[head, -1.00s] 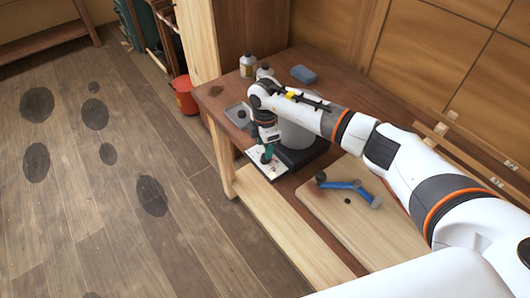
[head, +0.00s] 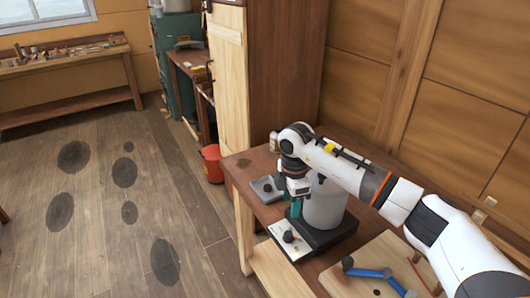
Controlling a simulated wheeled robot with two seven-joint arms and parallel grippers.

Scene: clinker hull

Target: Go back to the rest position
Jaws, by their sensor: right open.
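My right gripper (head: 295,210) points down at the front of the workbench, with its green fingers just above a white control panel (head: 282,246). The panel has a small dark knob (head: 288,236), and the gripper is open with nothing seen in it. The panel belongs to a black base (head: 335,234) that carries a grey-white cylindrical pot (head: 325,205). My right arm stretches in from the lower right and hides part of the pot and bench. My left gripper is not in view.
A grey tray (head: 264,190) lies behind the gripper. A blue-handled tool (head: 368,272) lies on a wooden board at the lower right. A red bucket (head: 211,164) and a tall cabinet (head: 228,85) stand beyond the bench. The floor at left is open.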

